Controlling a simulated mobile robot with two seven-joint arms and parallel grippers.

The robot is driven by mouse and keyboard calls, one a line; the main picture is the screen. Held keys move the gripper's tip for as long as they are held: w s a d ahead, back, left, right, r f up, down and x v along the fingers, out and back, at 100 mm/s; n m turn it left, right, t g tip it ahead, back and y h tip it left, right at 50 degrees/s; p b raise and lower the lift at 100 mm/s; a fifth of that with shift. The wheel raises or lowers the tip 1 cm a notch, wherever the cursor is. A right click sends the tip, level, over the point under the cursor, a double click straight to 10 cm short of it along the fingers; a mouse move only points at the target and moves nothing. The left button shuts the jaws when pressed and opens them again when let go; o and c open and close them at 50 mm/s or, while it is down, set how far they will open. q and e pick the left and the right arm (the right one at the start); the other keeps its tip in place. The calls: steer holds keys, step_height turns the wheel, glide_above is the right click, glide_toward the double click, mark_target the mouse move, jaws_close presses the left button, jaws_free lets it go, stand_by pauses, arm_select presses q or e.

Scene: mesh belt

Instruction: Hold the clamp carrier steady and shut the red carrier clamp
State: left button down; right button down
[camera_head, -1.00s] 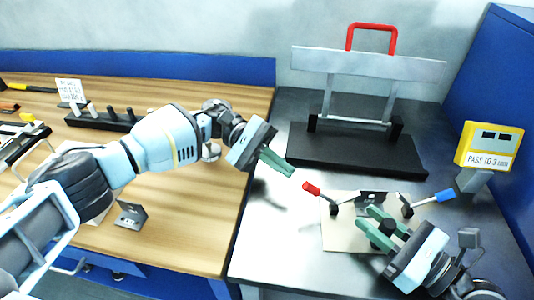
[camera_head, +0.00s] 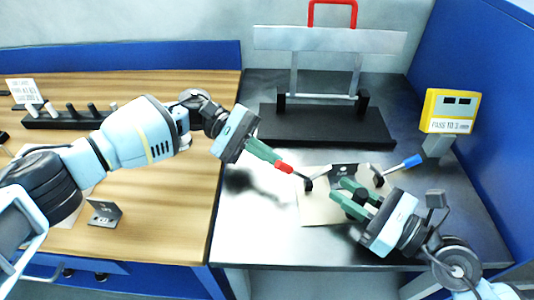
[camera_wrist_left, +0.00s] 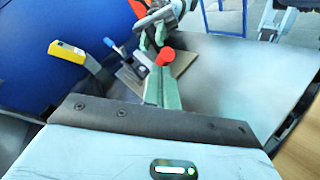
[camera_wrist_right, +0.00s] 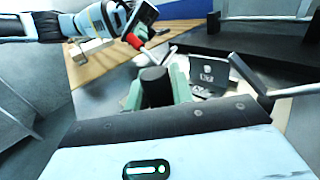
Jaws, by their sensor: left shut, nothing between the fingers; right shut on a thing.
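The clamp carrier is a flat beige plate (camera_head: 316,212) on the grey bench, with a dark upright bracket (camera_head: 343,170) and a clamp at each side. The red clamp handle (camera_head: 285,167) slopes up and out to the left; it also shows in the left wrist view (camera_wrist_left: 166,57). My left gripper (camera_head: 274,161) is shut and empty, its tips at the red handle's outer end; I cannot tell whether they touch. My right gripper (camera_head: 347,190) is shut on the carrier's black knob (camera_wrist_right: 154,84), at the plate's front right.
The blue clamp handle (camera_head: 412,161) points up and right. Behind stands a black base (camera_head: 325,128) with a metal frame and red top handle (camera_head: 333,4). A yellow sign box (camera_head: 449,108) is at right. The bench left of the carrier is clear.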

arm_select(q)
steer(key=shift+d+r, duration=0.1)
steer(key=shift+r, duration=0.15)
steer(key=shift+d+r+n+y, duration=0.5)
steer(key=shift+r+y, duration=0.15)
steer(key=shift+y, duration=0.35)
steer(key=shift+w+d+r+n+t+y, duration=0.1)
steer(key=shift+d+r+n+t+y, duration=0.4)
steer(key=shift+y, duration=0.5)
steer(key=shift+w+d+r+n+y, duration=0.15)
steer(key=shift+d+r+n+y, duration=0.5)
steer(key=shift+d+y, duration=0.4)
steer(key=shift+a+r, duration=0.1)
steer(key=shift+r, duration=0.1)
steer(key=shift+r, duration=0.55)
